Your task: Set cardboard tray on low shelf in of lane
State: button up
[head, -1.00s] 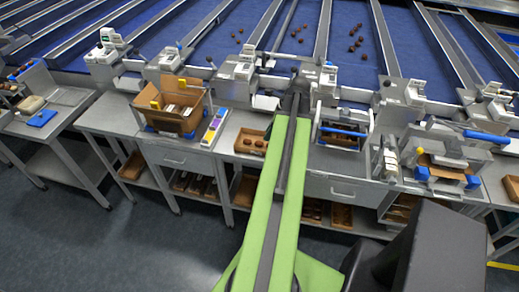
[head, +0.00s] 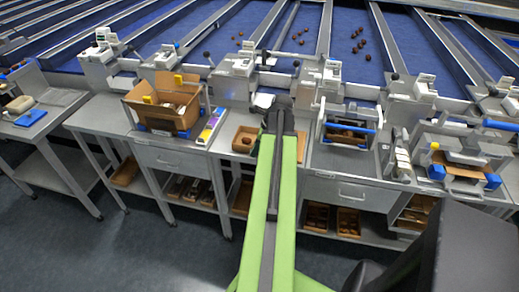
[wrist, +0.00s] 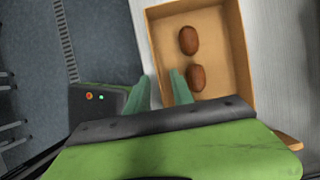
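A shallow brown cardboard tray (wrist: 237,45) holds two brown dates in the wrist view. It also shows in the head view (head: 236,147), on a grey bench just left of the end of my arm. My gripper (wrist: 160,92) is open at the tray's left wall, with one green finger outside it and the other over the inside. I cannot tell whether either finger touches the wall. In the head view the fingers are hidden by my arm. The low shelf (head: 376,233) runs under the benches, with cardboard trays (head: 348,222) on it right of my arm.
A larger cardboard box (head: 150,113) stands on the bench to the left, beside a strip of coloured items (head: 212,126). A rack with a blue bar (head: 350,129) stands right of my arm. Floor (head: 150,250) is clear at front left.

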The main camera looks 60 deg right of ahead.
jog(key=shift+r, duration=0.1)
jog(key=shift+c, duration=0.2)
grip_shut()
dwell(1.0)
